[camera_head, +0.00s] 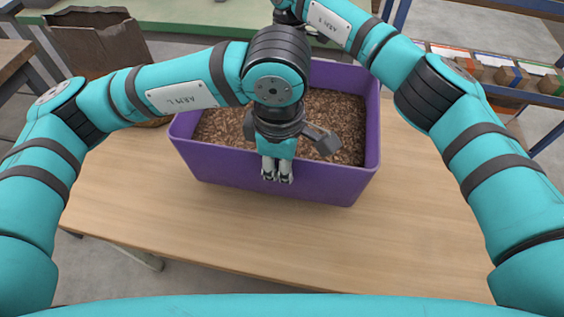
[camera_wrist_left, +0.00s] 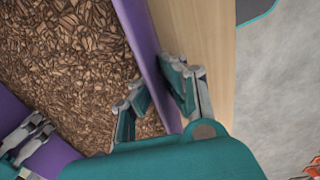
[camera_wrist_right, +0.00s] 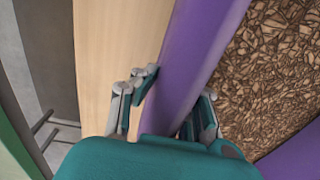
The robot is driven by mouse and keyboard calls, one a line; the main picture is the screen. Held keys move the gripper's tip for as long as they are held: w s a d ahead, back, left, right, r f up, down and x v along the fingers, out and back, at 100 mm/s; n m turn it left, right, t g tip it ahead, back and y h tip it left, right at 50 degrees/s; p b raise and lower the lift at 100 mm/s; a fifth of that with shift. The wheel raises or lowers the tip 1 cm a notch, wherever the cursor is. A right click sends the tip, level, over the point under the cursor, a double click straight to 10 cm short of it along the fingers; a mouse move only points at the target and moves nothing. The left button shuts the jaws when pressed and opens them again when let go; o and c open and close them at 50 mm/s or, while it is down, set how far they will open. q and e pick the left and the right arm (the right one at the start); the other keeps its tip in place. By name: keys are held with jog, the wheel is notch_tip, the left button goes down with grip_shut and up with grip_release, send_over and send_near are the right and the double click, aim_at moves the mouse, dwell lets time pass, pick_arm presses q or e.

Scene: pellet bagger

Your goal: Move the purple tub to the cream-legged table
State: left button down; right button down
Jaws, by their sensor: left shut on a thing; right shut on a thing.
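The purple tub (camera_head: 330,184), filled with brown chips, is over the wooden table (camera_head: 200,225) in the head view; its base seems to rest on the top. My left gripper (camera_head: 277,176) is shut on the tub's near long wall, one finger inside and one outside, as the left wrist view (camera_wrist_left: 158,90) shows. My right arm reaches over the far side; its fingertips are hidden in the head view. In the right wrist view my right gripper (camera_wrist_right: 176,100) is shut on the opposite purple wall (camera_wrist_right: 190,60). A pale leg (camera_head: 140,257) shows under the table's front-left edge.
A brown paper bag (camera_head: 100,45) stands open behind the tub at the left. A green surface (camera_head: 190,12) lies at the back. A blue-framed rack with several small boxes (camera_head: 495,70) stands at the right. The table is bare in front of the tub.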

aim_at(281, 190)
pick_arm(q)
jog(key=shift+s+f, duration=0.1)
jog(key=shift+f, duration=0.05)
pick_arm(e)
jog(key=shift+w, duration=0.1)
